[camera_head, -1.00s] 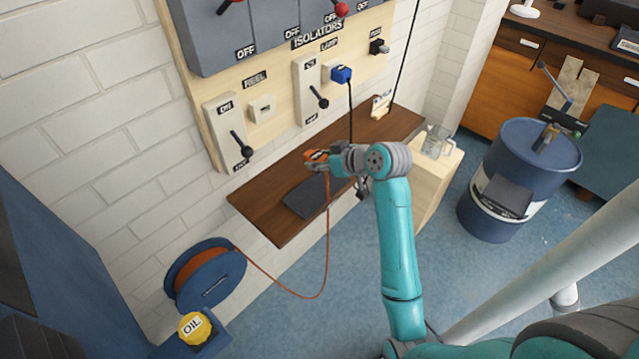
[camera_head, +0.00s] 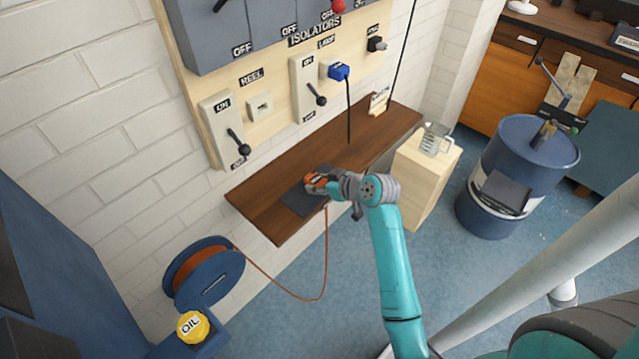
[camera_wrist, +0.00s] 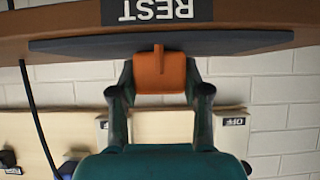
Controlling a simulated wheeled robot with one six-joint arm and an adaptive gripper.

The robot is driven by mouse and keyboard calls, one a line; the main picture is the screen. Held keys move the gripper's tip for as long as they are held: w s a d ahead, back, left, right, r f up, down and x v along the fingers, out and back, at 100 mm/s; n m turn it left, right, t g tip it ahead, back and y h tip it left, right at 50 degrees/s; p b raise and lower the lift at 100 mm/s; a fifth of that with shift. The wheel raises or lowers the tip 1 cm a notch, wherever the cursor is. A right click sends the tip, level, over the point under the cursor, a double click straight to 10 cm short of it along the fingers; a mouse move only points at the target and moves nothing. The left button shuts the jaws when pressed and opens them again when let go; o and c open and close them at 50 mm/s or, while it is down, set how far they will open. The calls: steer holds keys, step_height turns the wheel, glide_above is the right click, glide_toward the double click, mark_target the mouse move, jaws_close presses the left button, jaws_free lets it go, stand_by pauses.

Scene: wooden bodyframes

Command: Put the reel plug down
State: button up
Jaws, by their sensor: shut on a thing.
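The orange reel plug (camera_head: 317,182) is held in my gripper (camera_head: 313,184), over the dark mat on the wooden shelf. In the wrist view the plug (camera_wrist: 160,74) sits between the two fingers, close to the dark mat (camera_wrist: 230,42); I cannot tell whether it touches. A label reading REST (camera_wrist: 158,10) shows beside the mat on the shelf. In the head view the dark mat (camera_head: 299,203) is partly covered by my gripper. The orange cord (camera_head: 326,250) hangs from the plug over the shelf's front edge to the blue reel (camera_head: 203,272).
The wooden shelf (camera_head: 262,222) runs below the isolator board (camera_head: 285,130), which bears levers, sockets and a blue plug (camera_head: 340,72) with a black cable. A glass jug (camera_head: 434,139) stands on a pale block to the right. A blue drum (camera_head: 517,180) stands further right.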

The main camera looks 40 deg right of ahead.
steer(key=o, duration=1.3)
steer(key=shift+f, duration=0.1)
